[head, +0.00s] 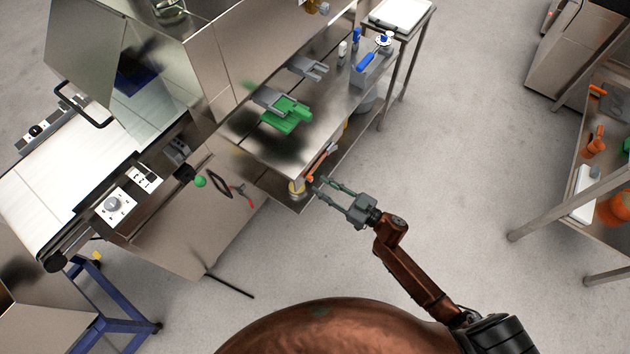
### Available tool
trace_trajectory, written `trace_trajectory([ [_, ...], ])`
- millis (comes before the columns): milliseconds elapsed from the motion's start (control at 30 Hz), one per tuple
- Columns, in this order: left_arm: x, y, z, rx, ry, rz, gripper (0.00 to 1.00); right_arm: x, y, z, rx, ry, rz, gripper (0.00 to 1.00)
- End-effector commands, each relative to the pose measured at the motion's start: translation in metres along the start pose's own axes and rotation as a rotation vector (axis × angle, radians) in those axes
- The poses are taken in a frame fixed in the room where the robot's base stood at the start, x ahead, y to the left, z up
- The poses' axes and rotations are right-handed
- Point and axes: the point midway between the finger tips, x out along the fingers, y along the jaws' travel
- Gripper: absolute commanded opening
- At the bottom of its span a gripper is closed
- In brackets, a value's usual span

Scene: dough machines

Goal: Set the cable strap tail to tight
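My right gripper (319,187) reaches in from the lower right, with its two fingers spread apart and nothing seen between them. Its fingertips are close to the front edge of the steel table. Just past them, a small orange piece (310,178) shows at that edge, beside a yellow round part (296,187) and a thin red and grey strip (326,156). The orange piece may be the cable strap tail, but it is too small to be sure. I cannot tell whether the fingers touch it, or how tight any strap is. My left gripper is not in view.
The steel table (262,146) carries a green part (286,114) and a blue-handled tool (368,60). A conveyor machine (42,187) with a control box (113,205) stands left. A shelf table (590,190) with orange items stands right. The floor between is clear.

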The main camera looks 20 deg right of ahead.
Motion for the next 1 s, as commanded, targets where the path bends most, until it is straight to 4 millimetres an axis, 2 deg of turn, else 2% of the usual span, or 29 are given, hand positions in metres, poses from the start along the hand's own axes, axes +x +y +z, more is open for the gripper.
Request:
trace_trajectory([
  [33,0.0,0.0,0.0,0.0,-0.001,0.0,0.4,-0.013,0.0,0.001,0.001,-0.003,0.001,0.28],
  [200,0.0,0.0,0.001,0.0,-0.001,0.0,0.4,-0.046,-0.001,0.001,0.002,-0.002,0.0,0.28],
  [400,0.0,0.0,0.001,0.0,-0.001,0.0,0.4,-0.07,-0.001,0.001,0.002,-0.001,-0.001,0.28],
  [567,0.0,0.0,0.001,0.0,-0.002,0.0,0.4,-0.076,-0.001,0.0,0.002,0.001,-0.001,0.28],
  [1000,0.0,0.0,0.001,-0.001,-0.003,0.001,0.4,-0.076,-0.001,0.0,0.002,0.0,-0.002,0.28],
])
